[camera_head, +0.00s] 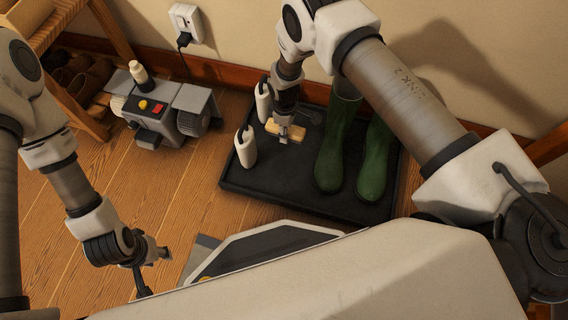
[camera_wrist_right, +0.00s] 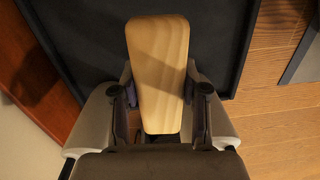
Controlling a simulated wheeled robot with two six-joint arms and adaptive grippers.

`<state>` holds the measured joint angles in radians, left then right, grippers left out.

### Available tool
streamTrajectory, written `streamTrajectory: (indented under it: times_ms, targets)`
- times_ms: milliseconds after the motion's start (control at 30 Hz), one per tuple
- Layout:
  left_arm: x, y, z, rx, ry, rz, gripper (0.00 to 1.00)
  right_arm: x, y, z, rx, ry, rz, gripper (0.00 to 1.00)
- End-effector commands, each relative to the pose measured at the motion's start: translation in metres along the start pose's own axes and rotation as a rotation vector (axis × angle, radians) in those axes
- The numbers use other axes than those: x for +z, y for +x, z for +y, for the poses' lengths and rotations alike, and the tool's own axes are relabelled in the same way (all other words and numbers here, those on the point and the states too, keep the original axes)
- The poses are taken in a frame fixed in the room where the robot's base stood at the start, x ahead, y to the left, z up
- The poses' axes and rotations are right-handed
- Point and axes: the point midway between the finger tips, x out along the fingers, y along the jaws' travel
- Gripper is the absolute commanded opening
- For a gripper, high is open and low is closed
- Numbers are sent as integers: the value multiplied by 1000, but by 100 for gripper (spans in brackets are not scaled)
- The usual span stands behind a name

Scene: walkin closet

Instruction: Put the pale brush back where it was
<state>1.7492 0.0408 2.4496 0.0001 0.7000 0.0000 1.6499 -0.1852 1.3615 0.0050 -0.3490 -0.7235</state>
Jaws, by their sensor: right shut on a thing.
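The pale brush shows as a light wooden block (camera_head: 288,131) in the head view, over the black tray (camera_head: 300,202). My right gripper (camera_head: 284,121) is shut on it, its fingers on the two long sides. In the right wrist view the brush (camera_wrist_right: 158,75) points up the picture between the fingers (camera_wrist_right: 160,100). Its bristles are hidden, and I cannot tell whether it touches the tray. My left gripper (camera_head: 153,272) is apart from the tray at the lower left, its fingers spread and empty.
Green boots (camera_head: 333,155) stand on the tray, right of the brush. Two white bottle-like objects (camera_head: 246,148) stand left of it. A grey machine (camera_head: 165,112) with a small bottle (camera_head: 140,75) stands on the floor near a wooden shoe rack (camera_head: 75,105).

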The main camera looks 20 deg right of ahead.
Motion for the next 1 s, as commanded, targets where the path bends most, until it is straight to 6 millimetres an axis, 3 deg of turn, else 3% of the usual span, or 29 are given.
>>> streamTrajectory:
  times_ms: [33,167,633,1000]
  targets:
    - [0,13,0,0,0,0,40,-3,24,-5,10,-32,0,9]
    - [0,20,0,0,1,1,40,-5,46,-11,24,-75,0,9]
    - [-1,71,-1,0,-1,2,40,-9,135,-8,24,-75,-1,9]
    - [-1,73,-1,0,-4,4,40,-10,141,-8,25,-74,-1,9]
